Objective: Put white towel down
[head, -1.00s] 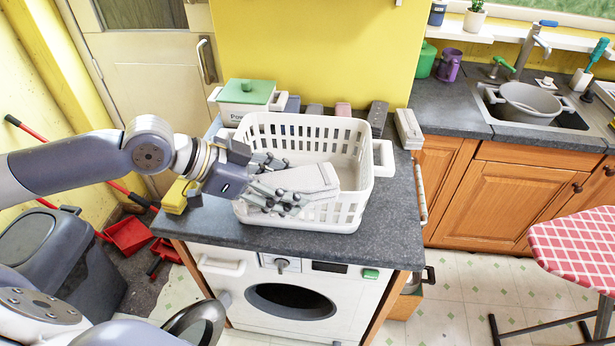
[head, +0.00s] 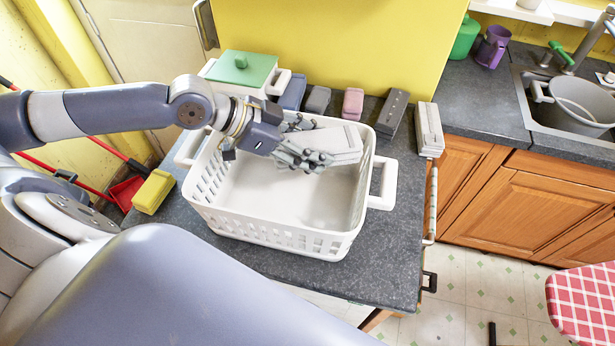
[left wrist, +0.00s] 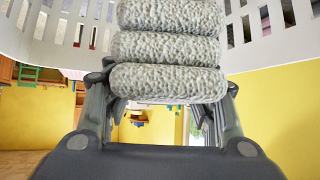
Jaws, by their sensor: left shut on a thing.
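The white towel (head: 338,142) is folded into a thick flat bundle. My left gripper (head: 308,157) is shut on it and holds it over the back half of the white laundry basket (head: 290,240). In the left wrist view the towel (left wrist: 168,46) shows as stacked, fuzzy rolled layers between the fingers (left wrist: 165,95). Slotted basket walls (left wrist: 60,32) show on both sides of it there. The basket's visible floor is bare. Whether the towel touches the basket's floor or back wall I cannot tell. My right gripper is not in view.
The basket stands on a dark grey worktop (head: 385,270). A yellow sponge-like block (head: 153,192) lies left. A sink with a colander (head: 582,102) is at the right.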

